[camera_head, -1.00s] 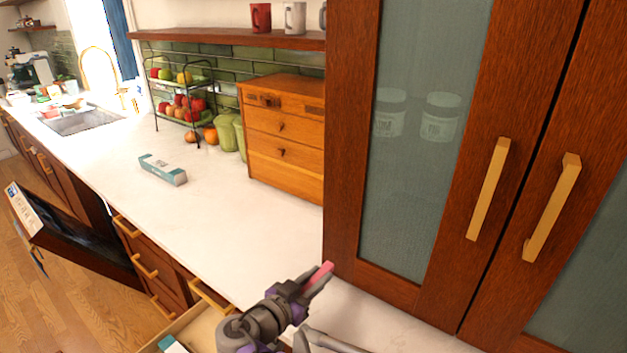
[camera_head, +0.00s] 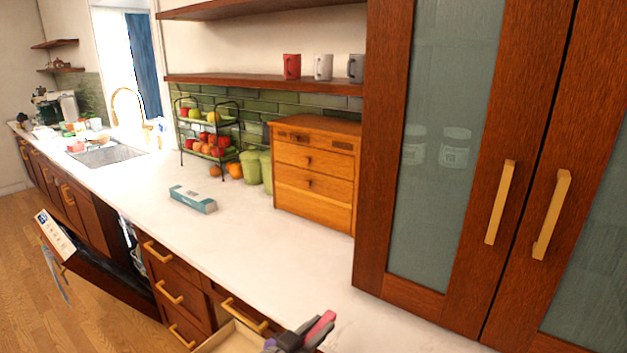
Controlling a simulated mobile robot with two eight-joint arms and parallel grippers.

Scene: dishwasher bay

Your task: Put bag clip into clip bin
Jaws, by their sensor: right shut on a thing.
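A pinkish-red bag clip (camera_head: 321,326) shows at the bottom edge of the head view, just in front of the countertop's front edge. My right gripper (camera_head: 308,336) is shut on it, and only the gripper's end is in the picture. The gripper is just right of an open drawer. My left gripper is out of view. I cannot make out a clip bin.
The open drawer (camera_head: 230,340) sticks out below the counter. A wooden drawer chest (camera_head: 314,172) and a fruit rack (camera_head: 208,135) stand behind. The dishwasher door (camera_head: 95,268) hangs open at left.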

